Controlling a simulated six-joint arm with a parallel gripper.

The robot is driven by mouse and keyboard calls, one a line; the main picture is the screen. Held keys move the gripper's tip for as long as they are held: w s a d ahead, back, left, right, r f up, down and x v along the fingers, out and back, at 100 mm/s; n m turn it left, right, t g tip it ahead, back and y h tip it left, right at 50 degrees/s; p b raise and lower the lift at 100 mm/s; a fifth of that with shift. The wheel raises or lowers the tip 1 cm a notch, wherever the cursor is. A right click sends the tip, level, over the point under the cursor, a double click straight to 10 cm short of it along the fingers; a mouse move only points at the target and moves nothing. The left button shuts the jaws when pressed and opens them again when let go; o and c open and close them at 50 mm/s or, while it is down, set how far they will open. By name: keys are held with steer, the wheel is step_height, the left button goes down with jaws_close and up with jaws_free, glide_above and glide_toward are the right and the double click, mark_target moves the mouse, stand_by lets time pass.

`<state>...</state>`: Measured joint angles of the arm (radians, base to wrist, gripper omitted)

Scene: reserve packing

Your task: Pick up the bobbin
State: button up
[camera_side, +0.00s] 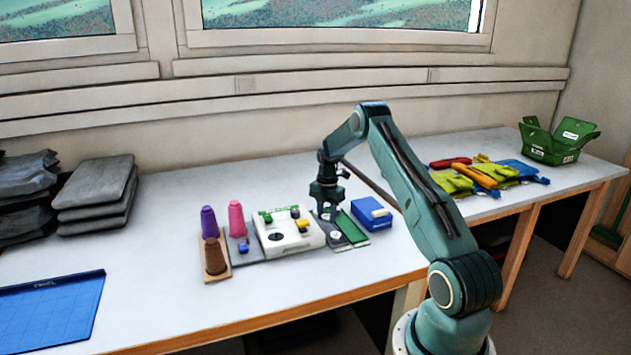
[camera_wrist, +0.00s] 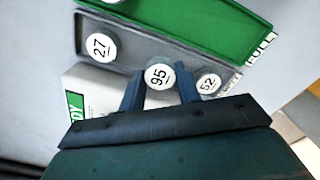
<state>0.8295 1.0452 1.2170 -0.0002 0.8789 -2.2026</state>
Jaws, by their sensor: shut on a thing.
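My gripper (camera_side: 328,208) points down over the grey tray beside the white box in the side view. In the wrist view my gripper (camera_wrist: 160,88) has one finger on each side of a round white bobbin marked 95 (camera_wrist: 159,75) and is shut on it. The bobbin's lower edge is hidden. I cannot tell whether it rests in the tray or is lifted. Bobbins marked 27 (camera_wrist: 101,46) and 52 (camera_wrist: 208,83) lie on either side of it in the grey tray (camera_wrist: 135,47).
A green tray marked FULL (camera_wrist: 205,20) adjoins the grey tray. The white box (camera_side: 289,240) stands left of my gripper, with thread cones (camera_side: 236,219) beyond. A blue box (camera_side: 371,214) is at the right.

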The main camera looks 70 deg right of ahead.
step_height(320, 180, up, 18)
steer(key=shift+f, duration=0.2)
steer(key=shift+a, duration=0.1)
stand_by(0.7)
steer(key=w+a+f, duration=0.3)
steer(key=a, duration=0.2)
steer(key=w+a+f, duration=0.3)
steer(key=a, duration=0.3)
steer(key=w+a+f, duration=0.3)
steer(key=a, duration=0.2)
steer(key=shift+w+a, duration=0.3)
steer(key=shift+f, duration=0.1)
steer(key=shift+f, duration=0.1)
steer(key=shift+f, duration=2.05)
steer(key=shift+f, duration=1.1)
stand_by(1.0)
